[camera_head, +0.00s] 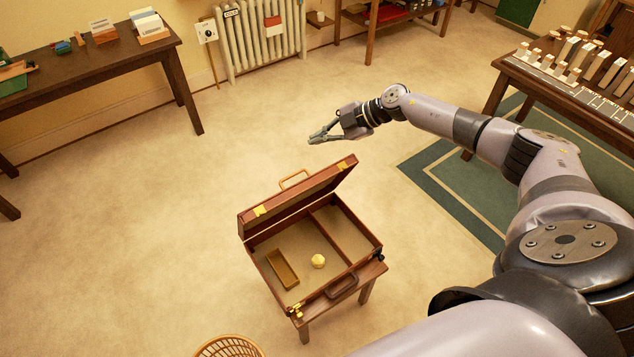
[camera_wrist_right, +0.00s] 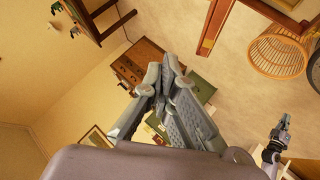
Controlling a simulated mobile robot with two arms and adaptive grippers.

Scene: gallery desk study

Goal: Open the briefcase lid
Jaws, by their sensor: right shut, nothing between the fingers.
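The brown briefcase (camera_head: 350,243) stands on a small wooden stand in the middle of the head view. Its lid (camera_head: 300,198) is raised and tilted up at the back, so the inside shows. Inside lie a yellow ball (camera_head: 318,261) and a small brown tray (camera_head: 282,268), beside a divider. My right gripper (camera_head: 312,138) is above and behind the lid, apart from it, shut and empty. In the right wrist view its fingers (camera_wrist_right: 166,62) are together with nothing between them. My left gripper is not in the head view; a gripper (camera_wrist_right: 277,140) shows small at the right of the wrist view.
A wicker basket (camera_head: 228,347) stands on the floor at the bottom. A desk (camera_head: 160,49) is at the upper left, a table (camera_head: 545,85) with several small blocks at the right. A radiator (camera_head: 262,45) lines the back wall. Open floor surrounds the briefcase's left side.

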